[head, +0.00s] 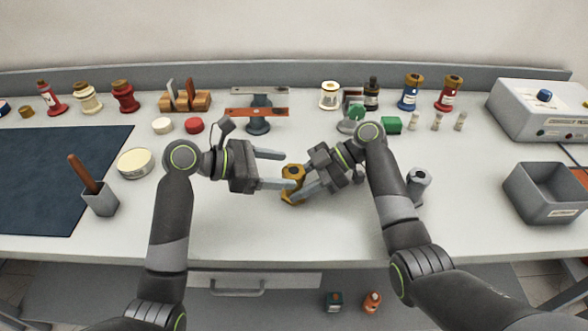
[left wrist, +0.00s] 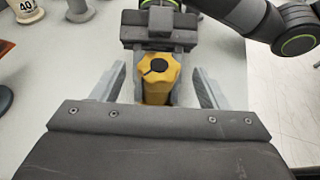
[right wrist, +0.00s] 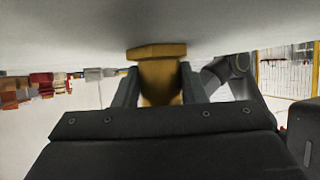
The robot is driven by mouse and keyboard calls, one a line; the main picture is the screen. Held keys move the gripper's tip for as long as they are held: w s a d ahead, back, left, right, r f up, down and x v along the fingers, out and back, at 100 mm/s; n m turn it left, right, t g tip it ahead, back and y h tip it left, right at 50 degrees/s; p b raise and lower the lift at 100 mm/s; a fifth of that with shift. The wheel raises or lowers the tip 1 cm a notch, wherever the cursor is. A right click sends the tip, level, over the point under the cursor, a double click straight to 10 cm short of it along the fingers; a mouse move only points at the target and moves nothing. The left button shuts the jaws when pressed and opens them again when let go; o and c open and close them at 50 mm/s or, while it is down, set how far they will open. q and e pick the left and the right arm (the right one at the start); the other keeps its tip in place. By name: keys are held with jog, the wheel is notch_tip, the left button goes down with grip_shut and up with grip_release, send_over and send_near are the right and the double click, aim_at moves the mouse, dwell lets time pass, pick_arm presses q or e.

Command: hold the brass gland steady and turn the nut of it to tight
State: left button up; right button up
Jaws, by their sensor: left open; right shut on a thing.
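The brass gland (head: 291,183) stands near the front middle of the bench, with a lobed nut on top. The nut shows in the left wrist view (left wrist: 157,70), with a dark round opening and a dark line across it. My right gripper (head: 302,191) is shut on the gland's body; in the right wrist view the gland (right wrist: 160,80) sits between its fingers. My left gripper (head: 277,169) is open, its fingers apart on either side of the gland at a distance from the nut. It does not touch the nut as far as I can tell.
A grey bin (head: 547,192) and a grey instrument box (head: 540,108) stand at the right. A dark mat (head: 60,180) and a grey cup with a wooden handle (head: 100,200) lie at the left. A balance-like stand (head: 258,115) is behind the grippers. Bare bench lies in front.

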aim_at(294, 171)
pick_arm(q)
jog(key=shift+x, duration=1.95)
jog(key=shift+c, duration=0.5)
jog(key=shift+f, duration=0.1)
jog(key=c, duration=0.9)
jog(key=shift+s+m+g, duration=0.1)
jog(key=shift+m+g, duration=2.2)
jog(key=shift+g, duration=0.4)
jog(key=o, duration=1)
jog(key=shift+n+t, duration=0.3)
jog(key=shift+t, duration=0.1)
